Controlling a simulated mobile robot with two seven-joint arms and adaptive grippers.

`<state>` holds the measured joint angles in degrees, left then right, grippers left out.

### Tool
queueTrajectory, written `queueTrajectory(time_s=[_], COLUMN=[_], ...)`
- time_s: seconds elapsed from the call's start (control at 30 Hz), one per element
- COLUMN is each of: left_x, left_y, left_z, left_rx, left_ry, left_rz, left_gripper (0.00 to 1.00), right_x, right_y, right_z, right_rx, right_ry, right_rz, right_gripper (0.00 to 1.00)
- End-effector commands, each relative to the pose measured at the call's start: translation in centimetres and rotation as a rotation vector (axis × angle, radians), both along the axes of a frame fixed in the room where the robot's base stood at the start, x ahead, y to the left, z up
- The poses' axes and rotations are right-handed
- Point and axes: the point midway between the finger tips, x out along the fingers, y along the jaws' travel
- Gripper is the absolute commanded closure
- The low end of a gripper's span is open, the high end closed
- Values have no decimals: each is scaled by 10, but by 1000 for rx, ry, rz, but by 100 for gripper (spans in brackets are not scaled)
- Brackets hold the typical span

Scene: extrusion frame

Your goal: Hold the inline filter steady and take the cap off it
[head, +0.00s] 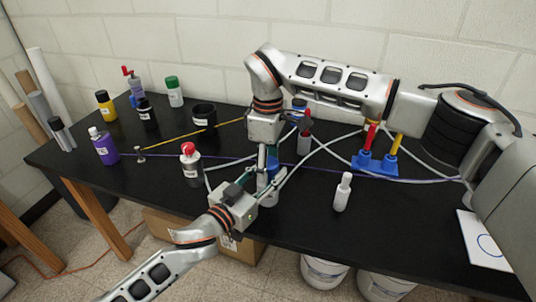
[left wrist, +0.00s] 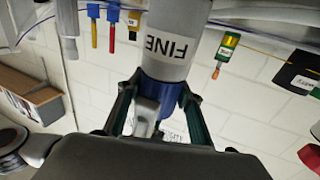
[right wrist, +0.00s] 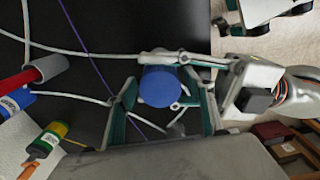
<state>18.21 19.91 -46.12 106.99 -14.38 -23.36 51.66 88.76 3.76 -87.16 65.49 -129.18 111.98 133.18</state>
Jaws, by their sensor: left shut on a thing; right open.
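The inline filter (head: 268,199) stands upright near the table's front edge, a grey cylinder with a blue cap (head: 272,166) on top. The left wrist view shows its grey body (left wrist: 168,45) labelled FINE, with blue beside it. My left gripper (head: 268,188) is shut on the filter from the front. My right gripper (head: 268,158) points down from above and is open around the cap. In the right wrist view the round blue cap top (right wrist: 159,87) lies between the open right fingers; whether they touch it is unclear. The fingers partly hide filter and cap.
A red-capped bottle (head: 191,165) stands left of the filter, a white bottle (head: 342,192) right. A blue holder with red and yellow tools (head: 375,162) is behind right. Pale hoses and a purple cord (head: 420,180) cross the table. A black cup (head: 204,118) is behind left.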

Motion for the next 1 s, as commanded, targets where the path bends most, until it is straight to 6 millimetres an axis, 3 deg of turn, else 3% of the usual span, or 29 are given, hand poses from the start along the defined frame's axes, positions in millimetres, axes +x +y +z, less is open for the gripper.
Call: queueTrajectory(time_s=[0.17, 0.43, 0.47, 0.6, 0.67, 0.7, 0.73, 1.0], left_x=[0, 0, 0, 0, 0, 0, 0, 0], left_y=[0, 0, 0, 0, 0, 0, 0, 0], left_z=[0, 0, 0, 0, 0, 0, 0, 0], left_rx=[0, 0, 0, 0, 0, 0, 0, 0], left_ry=[0, 0, 0, 0, 0, 0, 0, 0], left_rz=[0, 0, 0, 0, 0, 0, 0, 0], left_gripper=[100, 100, 100, 100, 100, 100, 100, 100], right_x=[0, 0, 0, 0, 0, 0, 0, 0], right_y=[0, 0, 0, 0, 0, 0, 0, 0], right_z=[-11, -12, -12, -12, -12, -12, -12, -12], right_rx=[1, 1, 1, 1, 0, 0, 0, 0], right_ry=[-1, -1, -1, -1, -1, -1, -1, -1], right_rz=[0, 1, 1, 1, 1, 1, 1, 1], right_gripper=[47, 47, 53, 88, 89, 55, 47, 46])
